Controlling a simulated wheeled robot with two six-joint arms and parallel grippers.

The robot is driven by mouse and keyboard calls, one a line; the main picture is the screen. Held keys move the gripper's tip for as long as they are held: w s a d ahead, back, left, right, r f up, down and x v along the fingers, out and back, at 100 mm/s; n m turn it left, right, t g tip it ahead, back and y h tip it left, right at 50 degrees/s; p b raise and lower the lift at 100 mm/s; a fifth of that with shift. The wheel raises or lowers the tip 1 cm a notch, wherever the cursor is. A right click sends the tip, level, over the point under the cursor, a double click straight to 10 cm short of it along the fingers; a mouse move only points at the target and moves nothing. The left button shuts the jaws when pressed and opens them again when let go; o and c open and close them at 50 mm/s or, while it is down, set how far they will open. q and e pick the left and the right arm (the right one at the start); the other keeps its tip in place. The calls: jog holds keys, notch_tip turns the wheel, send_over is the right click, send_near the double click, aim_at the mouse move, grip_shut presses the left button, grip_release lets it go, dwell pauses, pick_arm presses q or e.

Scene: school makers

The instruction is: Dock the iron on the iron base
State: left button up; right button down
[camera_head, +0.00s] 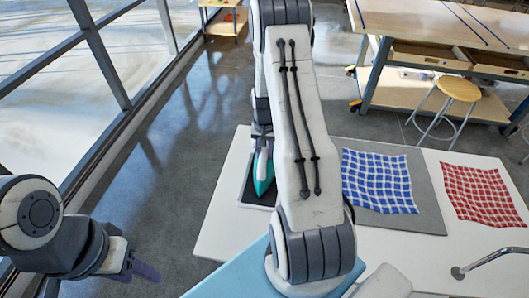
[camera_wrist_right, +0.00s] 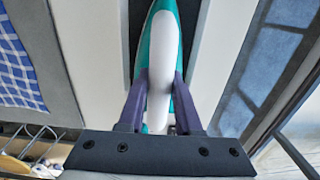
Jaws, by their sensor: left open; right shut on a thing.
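The teal and white iron (camera_head: 263,175) is over the dark iron base (camera_head: 250,192) on the white table in the head view. My right gripper (camera_head: 262,143) is shut on the iron; its arm hides part of the iron and base. In the right wrist view the iron (camera_wrist_right: 160,60) sits between the purple fingers of my right gripper (camera_wrist_right: 160,85), with dark strips of the iron base (camera_wrist_right: 136,18) beside it. I cannot tell whether the iron touches the base. My left gripper (camera_head: 138,268) is open and empty at the lower left, away from the table.
A blue checked cloth (camera_head: 378,180) lies on a grey mat (camera_head: 425,205) right of the base. A red checked cloth (camera_head: 473,188) lies farther right, near a metal faucet (camera_head: 485,262). A workbench (camera_head: 440,30) and stool (camera_head: 459,89) stand behind. Windows line the left.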

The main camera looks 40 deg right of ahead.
jog(key=shift+f, duration=0.25)
jog(key=c, duration=0.9)
grip_release()
jog(key=shift+o, duration=0.2)
jog(key=shift+r+p, duration=3.95)
jog(key=shift+r, duration=1.6)
